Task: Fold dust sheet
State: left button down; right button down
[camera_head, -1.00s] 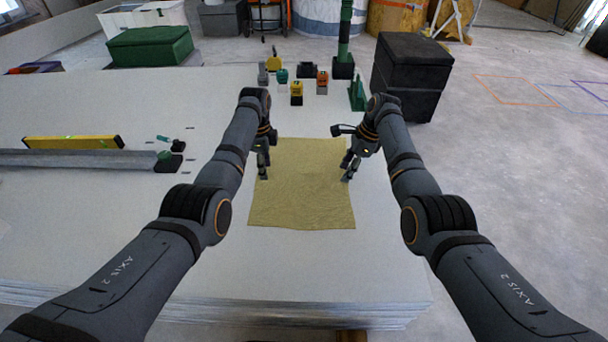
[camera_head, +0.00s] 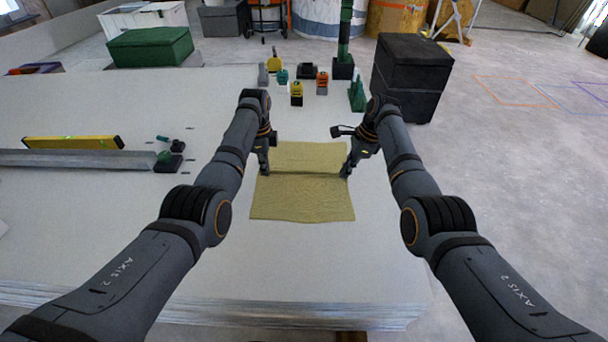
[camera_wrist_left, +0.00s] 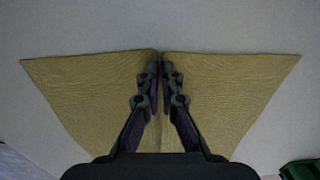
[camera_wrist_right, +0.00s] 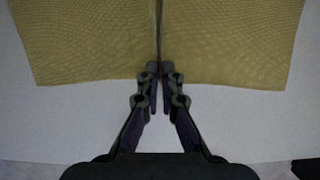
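The mustard dust sheet (camera_head: 303,200) lies on the pale board stack (camera_head: 230,262), with a raised ridge across its middle. My left gripper (camera_head: 262,172) is at the sheet's left edge and my right gripper (camera_head: 347,174) at its right edge, one at each end of the ridge. In the left wrist view the fingers are closed on the pinched edge of the sheet (camera_wrist_left: 85,95). In the right wrist view the closed fingers meet the sheet's edge (camera_wrist_right: 80,45), and the crease runs away from their tips. The cloth between the fingertips is mostly hidden.
A yellow level (camera_head: 72,142) and a grey metal profile (camera_head: 80,159) lie on the left. Several small tools and blocks, including a yellow one (camera_head: 296,92), stand behind the sheet. A black box (camera_head: 411,75) stands at back right. The board is clear in front of the sheet.

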jog(key=shift+d+f, duration=0.1)
jog(key=shift+f, duration=0.05)
dwell(0.3)
